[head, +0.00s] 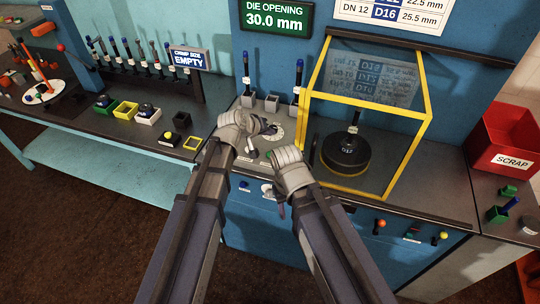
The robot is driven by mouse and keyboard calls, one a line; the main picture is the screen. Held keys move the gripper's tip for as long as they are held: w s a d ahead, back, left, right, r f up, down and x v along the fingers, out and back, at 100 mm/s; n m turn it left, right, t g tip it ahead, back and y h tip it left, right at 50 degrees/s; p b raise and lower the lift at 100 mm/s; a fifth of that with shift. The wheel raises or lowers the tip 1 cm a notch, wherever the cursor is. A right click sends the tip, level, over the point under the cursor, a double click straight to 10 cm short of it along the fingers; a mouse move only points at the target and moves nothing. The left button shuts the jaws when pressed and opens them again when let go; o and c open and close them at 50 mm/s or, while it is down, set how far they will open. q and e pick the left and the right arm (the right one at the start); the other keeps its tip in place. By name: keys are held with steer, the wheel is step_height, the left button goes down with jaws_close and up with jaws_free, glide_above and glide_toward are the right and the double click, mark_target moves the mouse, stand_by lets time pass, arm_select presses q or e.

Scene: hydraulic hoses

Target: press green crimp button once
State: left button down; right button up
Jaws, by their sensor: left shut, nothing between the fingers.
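A small green spot (268,154), which may be the green crimp button, shows at the left edge of my right wrist on the bench front. Its full shape is hidden by the wrist. My left gripper (269,128) is shut and empty above a pale round dial plate (274,134), up and close to the green spot. I cannot tell whether it touches anything. My right gripper's fingers are mostly hidden behind its own wrist, beside the green spot, so their state cannot be told. The yellow-framed crimp guard (427,140) stands to the right, with a black die inside (345,152).
A green sign (275,17) reads "DIE OPENING 30.0 mm". A sign (188,59) reads "CRIMP BOX EMPTY". Hoses stand in a rack at the left, with small coloured trays in front. A red scrap bin (503,139) is at the right. Coloured knobs line the lower blue front.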

mark_target(269, 156)
arm_select(q)
steer(key=shift+f+b, duration=3.7)
steer(key=shift+f, duration=0.25)
steer(key=shift+f, duration=0.1)
steer(key=shift+f+b, duration=0.3)
steer(key=shift+b, duration=0.1)
steer(key=shift+f+b, duration=0.45)
steer(key=shift+f, duration=0.05)
steer(key=shift+r, duration=0.2)
steer(key=shift+r+p, duration=0.75)
steer(key=shift+p, duration=0.15)
step_height(269, 156, up, 5)
steer(key=p, duration=0.5)
